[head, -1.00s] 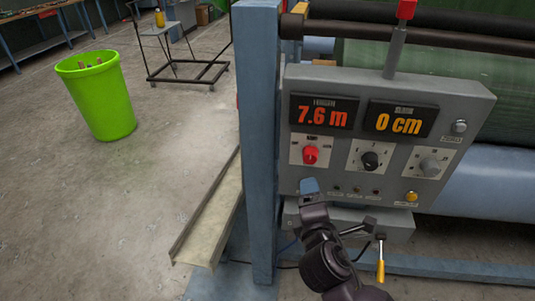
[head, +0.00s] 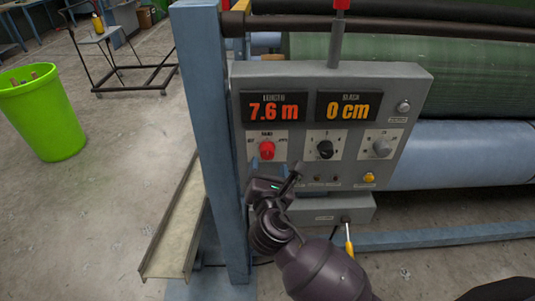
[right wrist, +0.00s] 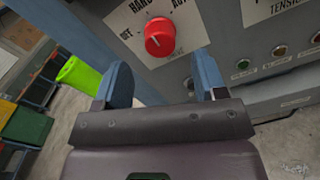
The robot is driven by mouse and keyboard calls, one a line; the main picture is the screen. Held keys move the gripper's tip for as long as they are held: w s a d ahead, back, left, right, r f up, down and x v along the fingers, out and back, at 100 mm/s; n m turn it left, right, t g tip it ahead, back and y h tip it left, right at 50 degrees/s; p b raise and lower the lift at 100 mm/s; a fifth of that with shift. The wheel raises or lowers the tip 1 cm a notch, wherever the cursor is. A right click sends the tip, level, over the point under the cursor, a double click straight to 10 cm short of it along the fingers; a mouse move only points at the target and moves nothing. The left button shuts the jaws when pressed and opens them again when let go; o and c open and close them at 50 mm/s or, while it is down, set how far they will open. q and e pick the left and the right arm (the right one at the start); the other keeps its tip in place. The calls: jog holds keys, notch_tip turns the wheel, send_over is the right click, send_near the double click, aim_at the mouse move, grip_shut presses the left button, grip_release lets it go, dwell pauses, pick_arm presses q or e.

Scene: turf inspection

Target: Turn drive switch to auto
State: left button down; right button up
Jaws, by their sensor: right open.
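The drive switch (head: 267,149) is a red round knob on a white plate, at the lower left of the grey control panel (head: 415,85). In the right wrist view the red knob (right wrist: 161,38) has the words OFF, HAND and AUTO around it and DRIVE below. I cannot tell surely which word its mark points to. My right gripper (head: 276,168) is open and empty, just below and in front of the knob. Its blue fingers (right wrist: 160,75) stand either side of the knob in the right wrist view, short of it. My left gripper is not in view.
A black knob (head: 325,149) and a grey knob (head: 382,145) sit right of the switch. Displays above read 7.6 m and 0 cm. A blue post (head: 205,110) stands close left of the panel. A green bin (head: 42,115) stands on open floor at left.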

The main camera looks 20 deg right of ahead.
aim_at(268, 155)
jog(key=shift+x, duration=2.65)
jog(key=c, duration=0.9)
